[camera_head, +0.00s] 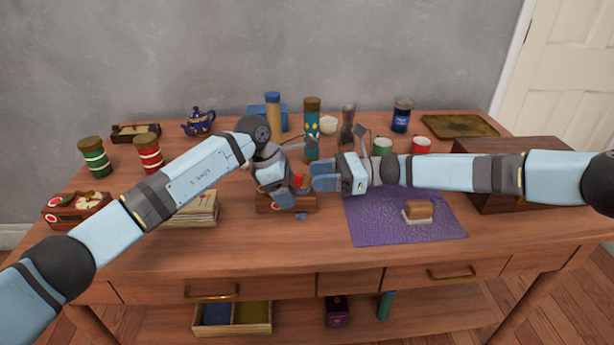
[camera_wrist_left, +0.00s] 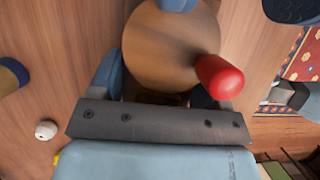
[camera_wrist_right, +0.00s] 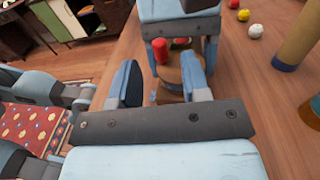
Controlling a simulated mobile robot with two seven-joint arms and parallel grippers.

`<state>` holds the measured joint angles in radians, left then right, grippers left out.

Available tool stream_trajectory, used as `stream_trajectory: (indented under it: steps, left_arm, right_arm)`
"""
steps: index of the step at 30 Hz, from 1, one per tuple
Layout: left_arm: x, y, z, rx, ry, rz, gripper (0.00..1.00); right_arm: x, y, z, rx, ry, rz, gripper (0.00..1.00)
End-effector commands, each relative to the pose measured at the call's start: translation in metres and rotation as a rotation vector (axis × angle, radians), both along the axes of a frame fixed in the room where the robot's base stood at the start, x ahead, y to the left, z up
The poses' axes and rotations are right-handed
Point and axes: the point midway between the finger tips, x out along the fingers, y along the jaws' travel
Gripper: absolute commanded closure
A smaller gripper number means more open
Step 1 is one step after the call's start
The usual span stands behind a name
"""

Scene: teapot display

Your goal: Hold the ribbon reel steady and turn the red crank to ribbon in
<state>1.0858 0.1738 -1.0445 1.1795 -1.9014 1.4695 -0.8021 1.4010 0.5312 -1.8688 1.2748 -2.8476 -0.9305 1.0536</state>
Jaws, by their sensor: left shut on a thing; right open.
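The ribbon reel (camera_head: 271,207) stands on a wooden base at the middle of the table, largely hidden by my left gripper (camera_head: 282,192). In the left wrist view its round wooden disc (camera_wrist_left: 165,45) fills the space ahead of the fingers. The red crank knob (camera_wrist_left: 219,76) sticks up at the disc's edge; it also shows in the head view (camera_head: 298,179). My left gripper is shut on the reel, from above. My right gripper (camera_head: 325,176) is open and empty, just right of the reel. In the right wrist view the knob (camera_wrist_right: 160,51) lies ahead between its fingers.
A tall teal canister (camera_head: 312,120) and other canisters stand behind. A wooden box (camera_head: 510,160) stands at the right.

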Motion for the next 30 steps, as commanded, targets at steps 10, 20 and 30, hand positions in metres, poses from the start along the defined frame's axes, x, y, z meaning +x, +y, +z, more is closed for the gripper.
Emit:
stream_trajectory:
  steps: [10, 20, 30]
  left_arm:
    - [0.0, 0.0, 0.001, 0.0, -0.001, 0.0, 0.65]
    - [0.0, 0.0, 0.001, 0.0, -0.001, 0.0, 0.65]
    - [0.0, 0.0, 0.0, 0.0, -0.001, 0.0, 0.65]
  right_arm:
    - [-0.002, 0.03, 0.0, 0.0, -0.001, 0.0, 0.57]
    - [-0.002, 0.03, 0.0, 0.001, -0.001, -0.001, 0.78]
    - [-0.002, 0.031, 0.001, 0.004, 0.0, -0.039, 1.0]
